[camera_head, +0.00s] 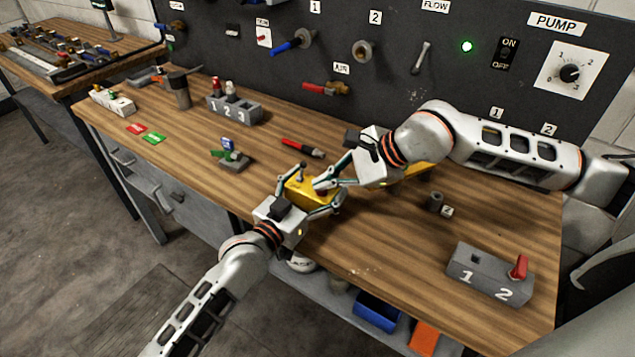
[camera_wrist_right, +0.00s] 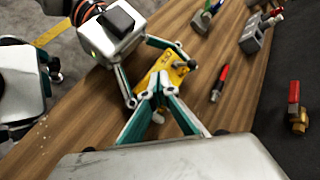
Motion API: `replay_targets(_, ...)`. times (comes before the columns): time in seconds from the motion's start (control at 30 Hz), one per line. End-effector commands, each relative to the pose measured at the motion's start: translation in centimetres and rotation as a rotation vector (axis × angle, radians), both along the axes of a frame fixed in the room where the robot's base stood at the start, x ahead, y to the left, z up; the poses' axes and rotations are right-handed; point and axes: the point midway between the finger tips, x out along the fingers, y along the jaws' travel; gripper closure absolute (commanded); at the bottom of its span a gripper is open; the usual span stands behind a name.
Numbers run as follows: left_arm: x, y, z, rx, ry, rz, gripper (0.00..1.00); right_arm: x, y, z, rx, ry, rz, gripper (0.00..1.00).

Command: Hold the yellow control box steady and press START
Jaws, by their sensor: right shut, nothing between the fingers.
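The yellow control box (camera_head: 300,190) lies on the wooden workbench near its front edge; it also shows in the right wrist view (camera_wrist_right: 173,75). A small knob or switch stands on its top; I cannot read a START label. My left gripper (camera_head: 308,196) reaches in from the front with one finger on each side of the box, closed against it. My right gripper (camera_head: 320,184) is shut and empty, its fingertips together over the box's right part. In the right wrist view the tips (camera_wrist_right: 160,88) cover part of the box; I cannot tell if they touch it.
A grey 1-2-3 block (camera_head: 234,109) stands at the back left, a grey 1-2 block (camera_head: 488,275) at the front right. The dark panel (camera_head: 440,60) with valves rises behind.

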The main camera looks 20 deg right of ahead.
Motion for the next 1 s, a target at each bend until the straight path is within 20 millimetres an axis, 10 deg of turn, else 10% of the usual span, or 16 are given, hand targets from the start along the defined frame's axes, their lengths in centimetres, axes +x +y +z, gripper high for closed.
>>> replay_targets(1.0,0.0,0.0,-0.1,0.001,0.001,0.000,0.55,0.0,0.0,1.9,0.000,-0.001,-0.001,1.00)
